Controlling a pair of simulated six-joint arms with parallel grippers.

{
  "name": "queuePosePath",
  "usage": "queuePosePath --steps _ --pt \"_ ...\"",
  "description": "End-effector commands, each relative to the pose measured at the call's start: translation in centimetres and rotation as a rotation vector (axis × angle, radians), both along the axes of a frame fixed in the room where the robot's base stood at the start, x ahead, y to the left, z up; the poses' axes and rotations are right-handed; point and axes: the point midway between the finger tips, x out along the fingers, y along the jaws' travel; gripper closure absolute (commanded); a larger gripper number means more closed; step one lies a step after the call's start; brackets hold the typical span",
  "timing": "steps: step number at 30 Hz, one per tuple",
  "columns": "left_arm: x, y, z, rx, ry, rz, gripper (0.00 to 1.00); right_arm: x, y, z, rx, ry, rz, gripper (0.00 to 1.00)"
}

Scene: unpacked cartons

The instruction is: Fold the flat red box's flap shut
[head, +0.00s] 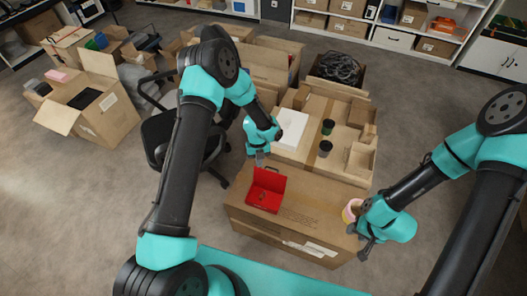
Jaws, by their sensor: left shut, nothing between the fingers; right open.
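The flat red box (264,199) lies on top of the closed brown carton (312,209) in front of me. Its flap (270,179) stands up along the far side, so the box is open. Something small shows inside, too small to tell. My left gripper (261,160) is shut and empty, just beyond and above the upright flap; I cannot tell if it touches it. My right gripper (364,250) is open at the carton's right side, away from the red box.
Behind the red box, a carton top holds a white flat box (291,129), two dark cups (325,148) and small open cartons. A pink and tan round object (352,211) sits by my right gripper. An office chair (172,137) stands left. The carton's front top is clear.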

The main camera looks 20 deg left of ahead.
Motion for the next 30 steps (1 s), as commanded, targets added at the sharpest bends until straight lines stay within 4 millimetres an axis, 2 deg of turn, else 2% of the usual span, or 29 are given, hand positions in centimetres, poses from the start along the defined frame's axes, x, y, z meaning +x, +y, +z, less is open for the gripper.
queuePosePath --steps 6,10,23,30 --pt "3.2 0.2 0.8 -0.016 -0.007 -0.393 1.00 0.0 0.0 0.0 0.000 0.000 0.000 0.57" --pt "4.2 0.3 1.2 -0.022 -0.002 -0.523 1.00 0.0 0.0 0.0 0.000 0.000 0.000 0.57" --pt "4.4 0.3 1.3 -0.025 0.001 -0.558 1.00 0.0 0.0 0.0 0.000 0.000 0.000 0.57" --pt "4.4 0.3 0.4 -0.026 0.002 -0.558 1.00 0.0 0.0 0.0 0.000 0.000 0.000 0.57"
